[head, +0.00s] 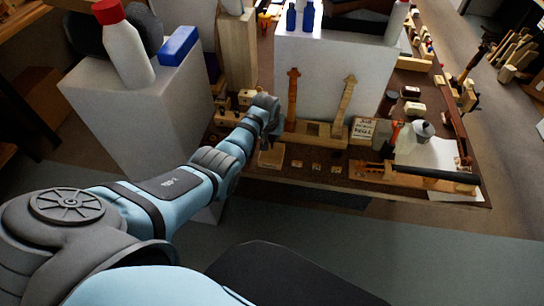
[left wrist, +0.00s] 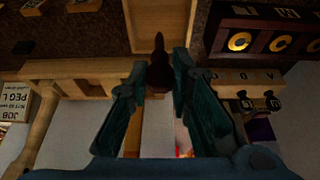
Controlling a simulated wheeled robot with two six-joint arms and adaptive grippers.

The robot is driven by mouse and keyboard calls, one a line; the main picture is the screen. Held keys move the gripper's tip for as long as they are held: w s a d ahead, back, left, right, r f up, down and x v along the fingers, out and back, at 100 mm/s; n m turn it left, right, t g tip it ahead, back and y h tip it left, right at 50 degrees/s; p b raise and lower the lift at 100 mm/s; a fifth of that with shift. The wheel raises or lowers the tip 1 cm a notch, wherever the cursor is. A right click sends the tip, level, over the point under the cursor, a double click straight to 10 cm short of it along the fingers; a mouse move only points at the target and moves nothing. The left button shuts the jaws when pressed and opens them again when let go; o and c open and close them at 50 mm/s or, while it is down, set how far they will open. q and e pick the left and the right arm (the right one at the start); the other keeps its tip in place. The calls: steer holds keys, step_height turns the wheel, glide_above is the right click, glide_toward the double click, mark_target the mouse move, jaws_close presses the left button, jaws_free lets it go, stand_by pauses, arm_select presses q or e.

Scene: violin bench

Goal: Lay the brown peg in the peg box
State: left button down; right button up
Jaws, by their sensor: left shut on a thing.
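The brown peg (left wrist: 159,58) is dark reddish-brown and stands out beyond the fingertips of my left gripper (left wrist: 159,78) in the left wrist view. The gripper is shut on it. The peg box (left wrist: 145,42), a pale wooden tray, shows at the top of that view, with the peg's tip overlapping its near wall. In the head view, the peg box (head: 271,157) is near the bench's front edge, just below my left gripper (head: 269,128). The peg is not distinguishable there. I cannot tell whether it touches the box. My right gripper is out of view.
A dark block with brass rings (left wrist: 259,35) and a lettered wooden rack (left wrist: 250,78) holding dark pegs are close beside the gripper. Several small labels (head: 315,167) lie right of the box. A job card (head: 363,129) stands farther right. A white pedestal (head: 140,115) stands left.

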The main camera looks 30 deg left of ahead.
mark_target(272, 145)
arm_select(q)
steer(key=shift+f+b, duration=1.95)
steer(key=shift+f, duration=0.45)
stand_by(0.8)
steer(key=c, duration=1.4)
jaws_free()
steer(key=shift+o, duration=0.2)
steer(key=shift+r, duration=0.15)
